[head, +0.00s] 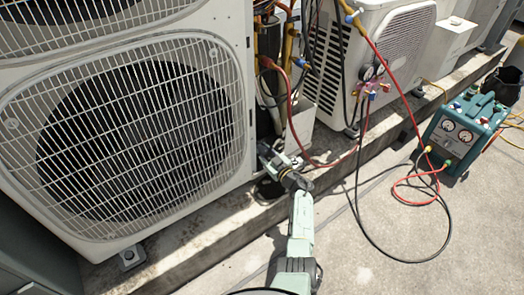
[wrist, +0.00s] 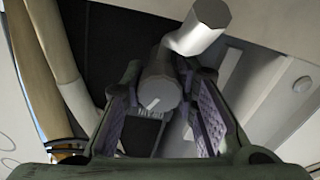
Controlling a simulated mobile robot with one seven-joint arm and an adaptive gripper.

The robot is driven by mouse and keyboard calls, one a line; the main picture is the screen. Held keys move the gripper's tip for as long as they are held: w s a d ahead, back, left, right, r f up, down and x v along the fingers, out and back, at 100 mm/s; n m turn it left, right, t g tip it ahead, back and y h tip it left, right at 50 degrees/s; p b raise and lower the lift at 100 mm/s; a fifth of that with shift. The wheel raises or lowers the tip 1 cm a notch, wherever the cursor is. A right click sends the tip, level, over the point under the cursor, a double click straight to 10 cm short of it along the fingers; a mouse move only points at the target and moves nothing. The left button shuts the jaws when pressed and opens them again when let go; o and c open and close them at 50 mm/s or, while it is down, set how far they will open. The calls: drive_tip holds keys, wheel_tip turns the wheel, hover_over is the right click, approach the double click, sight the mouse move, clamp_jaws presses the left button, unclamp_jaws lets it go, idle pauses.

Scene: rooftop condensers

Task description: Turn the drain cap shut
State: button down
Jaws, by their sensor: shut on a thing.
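The drain cap (wrist: 158,92) is a grey, faceted round cap with a short white mark on its face, in the middle of the wrist view. A lighter grey bent pipe (wrist: 203,28) runs up and right behind it. My gripper (wrist: 165,105) has one purple-padded finger on each side of the cap and is shut on it. In the head view my gripper (head: 272,160) is at the lower right corner of the big condenser (head: 248,90). The cap cannot be made out there, as the gripper covers that spot.
Pipes and hoses stand just behind my gripper. A red hose (head: 315,160) and a black hose (head: 362,215) hang from the gauge manifold (head: 370,85) to its right. A teal recovery machine (head: 462,132) stands on the roof floor at right. A concrete ledge (head: 215,232) runs under the condensers.

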drive_tip(key=n, duration=0.3)
drive_tip(key=shift+n+b, duration=0.3)
drive_tip(key=shift+n, duration=0.1)
drive_tip(key=n+b, duration=0.1)
drive_tip(key=n, duration=0.2)
drive_tip(key=shift+d+n, duration=0.1)
drive_tip(key=shift+n, duration=0.2)
drive_tip(key=n+b, duration=0.1)
drive_tip(key=n, duration=0.5)
drive_tip(key=shift+n+b, duration=0.3)
drive_tip(key=shift+b, duration=0.1)
drive_tip(key=c, duration=1.2)
unclamp_jaws()
drive_tip(key=shift+c, duration=0.2)
